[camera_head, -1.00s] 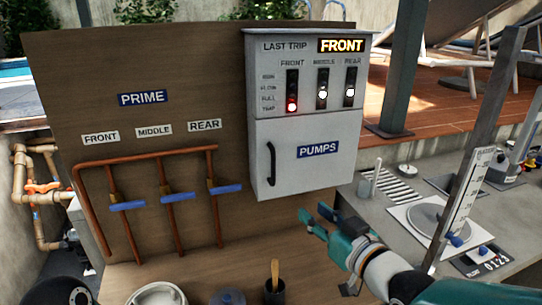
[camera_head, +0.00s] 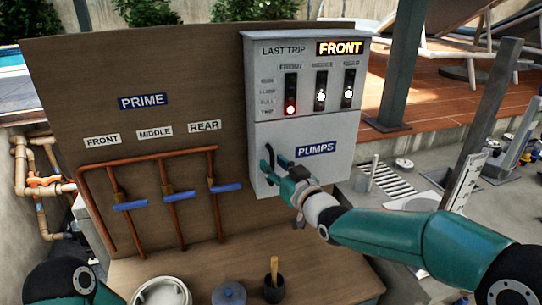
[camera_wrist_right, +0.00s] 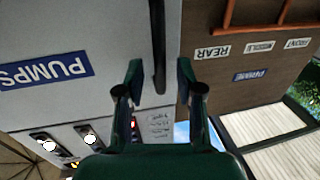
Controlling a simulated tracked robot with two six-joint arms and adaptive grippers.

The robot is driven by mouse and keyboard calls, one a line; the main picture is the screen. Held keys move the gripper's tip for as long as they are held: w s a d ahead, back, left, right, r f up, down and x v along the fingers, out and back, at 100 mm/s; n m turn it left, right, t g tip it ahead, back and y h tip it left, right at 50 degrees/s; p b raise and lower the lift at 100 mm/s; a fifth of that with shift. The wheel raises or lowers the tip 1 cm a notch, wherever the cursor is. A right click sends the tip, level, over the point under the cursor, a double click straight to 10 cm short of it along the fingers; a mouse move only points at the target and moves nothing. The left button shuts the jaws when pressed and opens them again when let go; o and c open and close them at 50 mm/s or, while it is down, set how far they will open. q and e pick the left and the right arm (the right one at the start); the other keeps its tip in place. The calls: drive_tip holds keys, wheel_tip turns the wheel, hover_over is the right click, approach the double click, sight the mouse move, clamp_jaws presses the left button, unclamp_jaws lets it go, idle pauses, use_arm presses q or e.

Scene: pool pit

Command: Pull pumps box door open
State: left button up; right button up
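The pumps box (camera_head: 300,90) is a white cabinet on the brown board in the head view. Its door (camera_head: 340,165) is the lower panel with a blue PUMPS label (camera_head: 316,149), and looks closed. My right gripper (camera_head: 276,157) is at the door's left side, over the handle, which it mostly hides there. The right wrist view, upside down, shows the dark vertical handle (camera_wrist_right: 158,45) between the two teal fingers of the right gripper (camera_wrist_right: 158,82). The fingers are apart, with a gap on each side of the handle. My left gripper is out of view.
Copper pipes with several blue valve handles (camera_head: 173,196) are left of the box. A white pot (camera_head: 160,292), a blue-grey lid (camera_head: 229,293) and a cup with a wooden handle (camera_head: 273,288) stand on the ledge below. A grey counter (camera_head: 400,195) lies to the right.

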drive_tip(key=shift+x, duration=0.9)
drive_tip(key=shift+s, duration=0.1)
clamp_jaws()
